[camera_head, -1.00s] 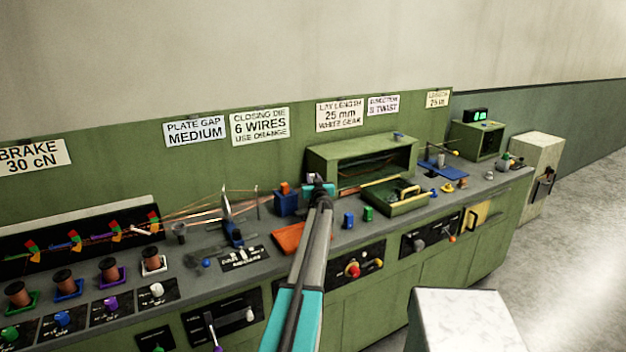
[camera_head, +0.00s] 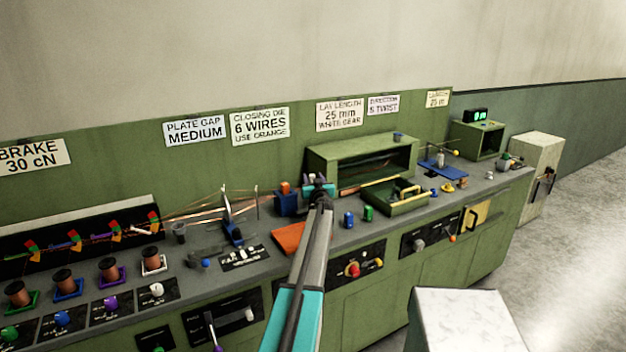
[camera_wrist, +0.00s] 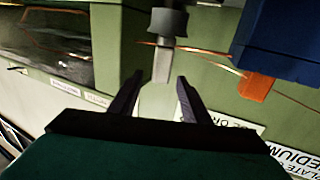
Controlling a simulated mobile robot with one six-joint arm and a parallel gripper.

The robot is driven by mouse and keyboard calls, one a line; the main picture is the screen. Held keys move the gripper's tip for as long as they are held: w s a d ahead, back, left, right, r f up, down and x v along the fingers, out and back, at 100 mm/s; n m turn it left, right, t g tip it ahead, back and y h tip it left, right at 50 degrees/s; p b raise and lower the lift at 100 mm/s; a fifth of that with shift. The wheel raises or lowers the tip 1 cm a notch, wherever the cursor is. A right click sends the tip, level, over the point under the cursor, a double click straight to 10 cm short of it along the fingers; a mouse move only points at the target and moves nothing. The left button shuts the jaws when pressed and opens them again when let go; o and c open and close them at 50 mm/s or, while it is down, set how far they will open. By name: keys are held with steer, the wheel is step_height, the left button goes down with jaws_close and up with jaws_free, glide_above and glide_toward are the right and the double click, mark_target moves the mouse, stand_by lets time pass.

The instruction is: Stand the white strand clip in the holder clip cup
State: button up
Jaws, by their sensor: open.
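My gripper (camera_head: 319,186) is over the bench, just right of a blue box with an orange piece. In the wrist view my gripper (camera_wrist: 160,100) is open, its two dark fingers apart on either side of a pale piece (camera_wrist: 158,103). This piece looks like the white strand clip, but its edges blend with the green wall. A grey stem (camera_wrist: 163,65) and a dark round collar (camera_wrist: 167,22) lie in line beyond it. I cannot tell if the collar is the holder clip cup or whether the clip is seated. My arm hides this spot in the head view.
The blue box (camera_head: 285,204) is close beside my gripper; it also shows in the wrist view (camera_wrist: 280,40). A green open-fronted housing (camera_head: 362,150) is right of it. An orange plate (camera_head: 288,238) lies in front. Spools (camera_head: 110,270) stand at left.

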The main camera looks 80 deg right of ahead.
steer(key=b+v, duration=0.1)
steer(key=v, duration=1.2)
steer(key=shift+a, duration=0.15)
stand_by(1.1)
